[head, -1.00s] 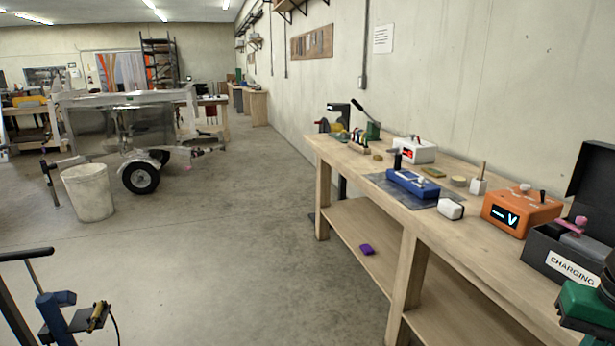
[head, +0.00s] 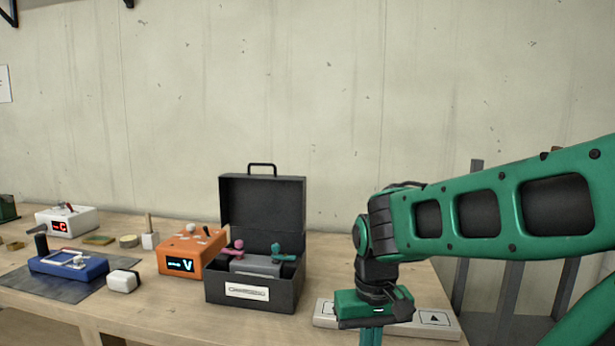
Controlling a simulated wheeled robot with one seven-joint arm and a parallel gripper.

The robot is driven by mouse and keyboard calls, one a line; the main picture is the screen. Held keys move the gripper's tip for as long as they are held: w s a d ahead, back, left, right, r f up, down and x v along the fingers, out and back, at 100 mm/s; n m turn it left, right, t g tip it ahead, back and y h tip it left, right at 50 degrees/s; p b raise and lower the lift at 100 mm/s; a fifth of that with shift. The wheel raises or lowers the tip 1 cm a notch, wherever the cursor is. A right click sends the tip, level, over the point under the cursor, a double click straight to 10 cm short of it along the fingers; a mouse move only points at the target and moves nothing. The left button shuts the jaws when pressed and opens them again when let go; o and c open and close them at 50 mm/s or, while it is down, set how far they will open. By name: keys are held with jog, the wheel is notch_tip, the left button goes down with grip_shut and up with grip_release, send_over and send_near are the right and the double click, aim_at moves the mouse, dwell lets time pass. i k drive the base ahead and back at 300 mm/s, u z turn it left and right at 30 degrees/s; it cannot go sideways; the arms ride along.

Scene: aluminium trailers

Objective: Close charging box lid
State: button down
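The charging box (head: 252,312) is a black case with a white label, standing on the workbench in the middle of the head view. Its lid (head: 262,205) is open and stands upright at the back, with a handle on its top edge. Inside the box is a grey block (head: 257,264) with a pink clamp (head: 232,248) and a teal clamp (head: 284,253) at its ends. My gripper (head: 371,337) points down to the right of the box, apart from it. Its fingertips run out of the frame at the bottom, and whether they are apart is unclear.
An orange box with a display (head: 190,254) stands close left of the charging box. Further left are a blue device (head: 68,265), a small white block (head: 123,281) and a white device (head: 67,220). A pale panel with an arrow mark (head: 435,319) lies beneath my gripper.

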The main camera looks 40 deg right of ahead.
aim_at(275, 202)
jog(key=z, duration=0.45)
jog(key=k, duration=1.3)
jog(key=u, duration=0.5)
jog(key=i, duration=0.75)
jog(key=u, duration=0.45)
jog(key=i, duration=1.2)
jog(key=z, duration=0.5)
